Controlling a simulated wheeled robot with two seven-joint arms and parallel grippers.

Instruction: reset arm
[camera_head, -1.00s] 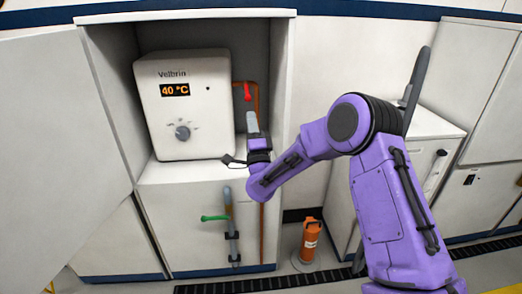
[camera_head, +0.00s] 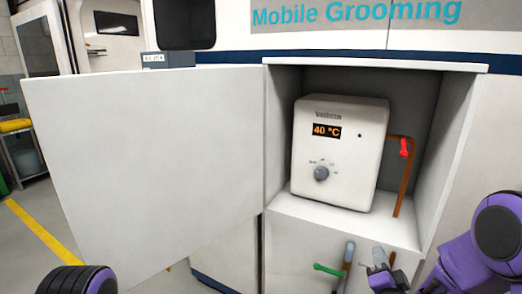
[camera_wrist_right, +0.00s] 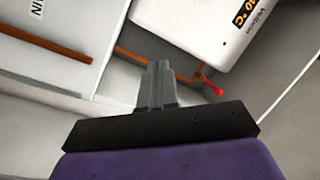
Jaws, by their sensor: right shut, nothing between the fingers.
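My right gripper (camera_head: 378,262) is at the lower right of the head view, in front of the cabinet and below the white heater. It is shut and empty. In the right wrist view its two fingers (camera_wrist_right: 158,70) are pressed together with nothing between them. Part of my purple right arm shows at the right edge of the head view. A dark and purple part of my left arm shows at the bottom left; the left gripper is out of view.
The white heater (camera_head: 340,160), reading 40 °C, stands in the open cabinet. A red valve handle (camera_head: 404,147) is on the copper pipe (camera_head: 402,185) beside it. A green handle (camera_head: 327,269) is below. The open cabinet door (camera_head: 150,165) spans the left. Floor (camera_head: 30,255) shows at far left.

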